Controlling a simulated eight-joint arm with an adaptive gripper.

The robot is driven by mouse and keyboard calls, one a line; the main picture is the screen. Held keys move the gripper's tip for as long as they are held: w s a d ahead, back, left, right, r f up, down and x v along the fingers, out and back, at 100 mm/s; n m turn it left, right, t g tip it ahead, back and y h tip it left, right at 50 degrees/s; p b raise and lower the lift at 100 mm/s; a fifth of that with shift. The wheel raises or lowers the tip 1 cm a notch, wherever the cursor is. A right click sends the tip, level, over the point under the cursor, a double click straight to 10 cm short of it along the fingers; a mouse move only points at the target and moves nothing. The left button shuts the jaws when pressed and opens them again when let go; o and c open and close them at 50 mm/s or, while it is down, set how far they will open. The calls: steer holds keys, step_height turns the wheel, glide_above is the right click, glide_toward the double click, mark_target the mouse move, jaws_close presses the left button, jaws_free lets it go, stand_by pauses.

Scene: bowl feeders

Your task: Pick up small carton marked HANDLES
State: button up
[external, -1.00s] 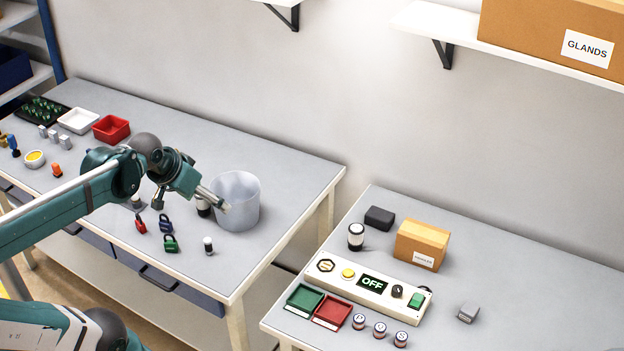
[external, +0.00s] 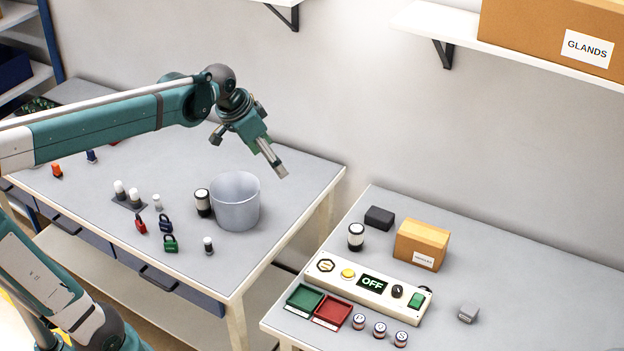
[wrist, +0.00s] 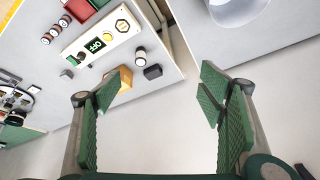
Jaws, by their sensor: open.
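The small brown carton (external: 421,241) with a white label stands on the right table, behind the control panel; its lettering is too small to read surely. In the wrist view the carton (wrist: 125,77) shows in part, just beyond the left finger. My gripper (external: 278,172) is in the air above the back right of the left table, well to the left of the carton and higher. In the wrist view my gripper (wrist: 158,95) has its green fingers wide apart with nothing between them.
A control panel (external: 340,286) reading OFF lies before the carton. A dark box (external: 379,217) and a black-and-white jar (external: 355,237) stand to its left. A grey bucket (external: 236,202) is below my gripper. A shelf holds a large GLANDS box (external: 545,35). A gap separates the tables.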

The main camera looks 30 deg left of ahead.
steer(key=w+d+r+m+g+p, duration=0.1)
steer(key=w+d+m+p, duration=0.15)
steer(key=w+d, duration=0.65)
steer(key=m+g+h+p, duration=0.2)
steer(key=m+g+p, duration=0.15)
steer(key=m, duration=0.55)
glide_above(424, 233)
step_height(424, 233, down, 11)
step_height(424, 233, down, 19)
steer(key=shift+w+a+r+b, duration=0.1)
steer(key=shift+a+b, duration=0.05)
steer(key=shift+b, duration=0.2)
steer(key=shift+f, duration=0.35)
steer(key=shift+f, duration=0.15)
steer(key=shift+x, duration=1.15)
steer(key=shift+f, duration=0.15)
